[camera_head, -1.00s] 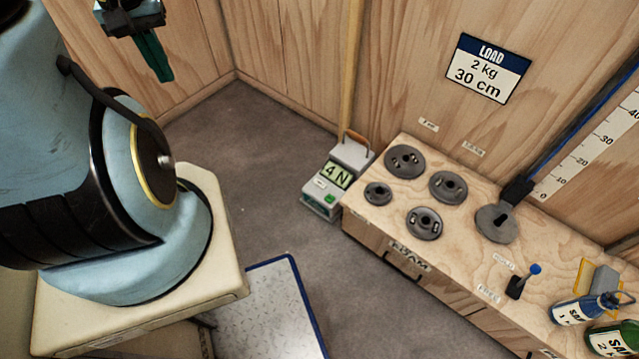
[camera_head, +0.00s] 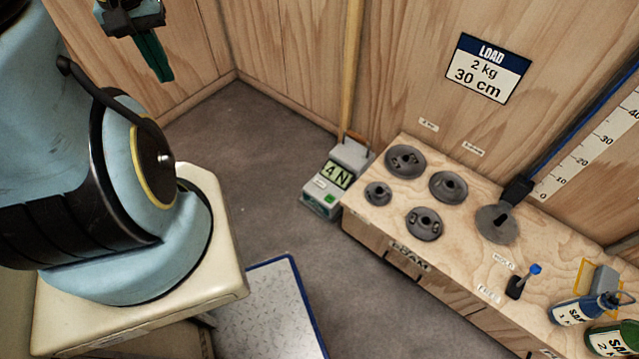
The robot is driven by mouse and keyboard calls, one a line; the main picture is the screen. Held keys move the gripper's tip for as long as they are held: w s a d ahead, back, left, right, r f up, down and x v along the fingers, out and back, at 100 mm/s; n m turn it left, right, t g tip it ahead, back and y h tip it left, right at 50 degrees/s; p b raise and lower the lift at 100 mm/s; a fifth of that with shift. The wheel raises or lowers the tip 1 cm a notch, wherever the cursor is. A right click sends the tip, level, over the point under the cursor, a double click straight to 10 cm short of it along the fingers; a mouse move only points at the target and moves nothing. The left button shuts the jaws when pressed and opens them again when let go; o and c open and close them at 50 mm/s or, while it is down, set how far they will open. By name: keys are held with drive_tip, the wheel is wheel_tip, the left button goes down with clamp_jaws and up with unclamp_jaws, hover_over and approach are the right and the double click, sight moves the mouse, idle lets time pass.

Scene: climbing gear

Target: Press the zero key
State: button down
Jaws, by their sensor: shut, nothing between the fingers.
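The zero key looks to be the small green key (camera_head: 330,198) on the front of a grey device (camera_head: 349,156). The device stands on the floor at the left end of the wooden bench, and its display (camera_head: 335,175) reads "4 N". The key's own marking is too small to read. My gripper (camera_head: 158,68) is at the top left, high up and well apart from the device. Its green fingers point down and are shut, with nothing between them.
The wooden bench (camera_head: 470,255) carries several grey weight discs (camera_head: 448,187), a blue-tipped lever (camera_head: 534,270) and bottles (camera_head: 577,309) at right. A wooden pole (camera_head: 352,70) rises behind the device. A blue-edged plate (camera_head: 265,315) lies in front. The grey floor (camera_head: 250,160) between is clear.

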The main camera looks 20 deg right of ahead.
idle(0.9)
drive_tip(key=w+d+f+t+b, duration=0.1)
drive_tip(key=w+d+f+b, duration=0.2)
drive_tip(key=w+f+b, duration=0.45)
drive_tip(key=w+d+f+t+b, duration=0.1)
drive_tip(key=w+d+f+b, duration=0.3)
drive_tip(key=f, duration=0.6)
drive_tip(key=t+h+b, duration=0.2)
drive_tip(key=h+b, duration=0.5)
drive_tip(key=b, duration=2.4)
hover_over(319, 185)
wheel_tip(319, 185, down, 51)
drive_tip(key=shift+s, duration=0.1)
wheel_tip(319, 185, down, 7)
drive_tip(key=b, duration=0.5)
drive_tip(key=shift+f+b, duration=0.45)
drive_tip(key=shift+f, duration=0.35)
